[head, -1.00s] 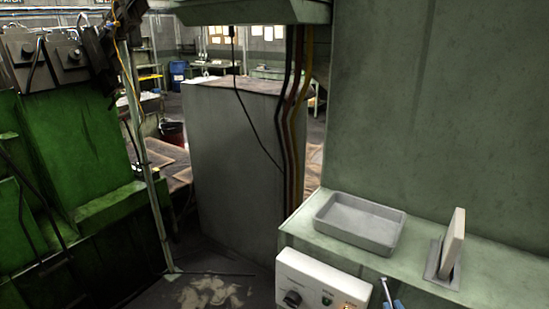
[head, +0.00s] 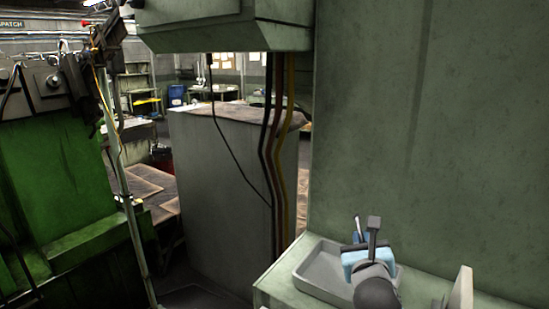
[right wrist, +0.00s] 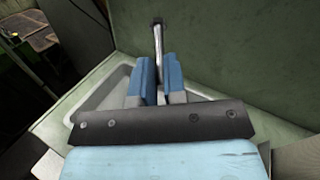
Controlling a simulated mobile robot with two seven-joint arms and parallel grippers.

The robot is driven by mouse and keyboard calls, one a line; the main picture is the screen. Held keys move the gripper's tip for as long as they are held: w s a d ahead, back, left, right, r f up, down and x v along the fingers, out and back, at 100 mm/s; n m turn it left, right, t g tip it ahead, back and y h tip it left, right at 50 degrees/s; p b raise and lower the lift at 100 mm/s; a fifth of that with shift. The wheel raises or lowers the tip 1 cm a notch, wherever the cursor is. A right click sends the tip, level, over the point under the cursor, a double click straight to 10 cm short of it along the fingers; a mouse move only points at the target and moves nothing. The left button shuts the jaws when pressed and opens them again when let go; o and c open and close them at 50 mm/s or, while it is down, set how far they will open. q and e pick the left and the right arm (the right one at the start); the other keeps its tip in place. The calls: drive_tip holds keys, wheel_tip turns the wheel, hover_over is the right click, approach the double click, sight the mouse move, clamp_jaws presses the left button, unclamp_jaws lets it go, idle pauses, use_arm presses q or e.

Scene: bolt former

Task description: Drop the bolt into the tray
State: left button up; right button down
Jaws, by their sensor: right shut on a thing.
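The grey, shallow tray (head: 312,272) sits on the green ledge at the lower right of the head view. My right gripper (head: 359,233) is over the tray and hides its right part. In the right wrist view the blue fingers of this gripper (right wrist: 158,80) are shut on the bolt (right wrist: 158,42). The bolt is a slim silver shank that sticks out beyond the fingertips, with a darker end. The pale tray (right wrist: 97,97) shows beneath and behind the fingers there. My left gripper is not in view.
A pale upright plate (head: 462,291) stands on the ledge to the right of the tray. A large green-grey panel (head: 430,130) rises behind the ledge. Dark and yellow cables (head: 278,150) hang left of the panel. A green machine (head: 50,190) stands at the left.

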drive_tip(key=f+b, duration=0.1)
drive_tip(key=f, duration=0.2)
drive_tip(key=f+b, duration=0.2)
drive_tip(key=shift+s+f, duration=0.2)
drive_tip(key=shift+f, duration=0.2)
drive_tip(key=shift+r, duration=0.1)
drive_tip(key=c, duration=1.1)
unclamp_jaws()
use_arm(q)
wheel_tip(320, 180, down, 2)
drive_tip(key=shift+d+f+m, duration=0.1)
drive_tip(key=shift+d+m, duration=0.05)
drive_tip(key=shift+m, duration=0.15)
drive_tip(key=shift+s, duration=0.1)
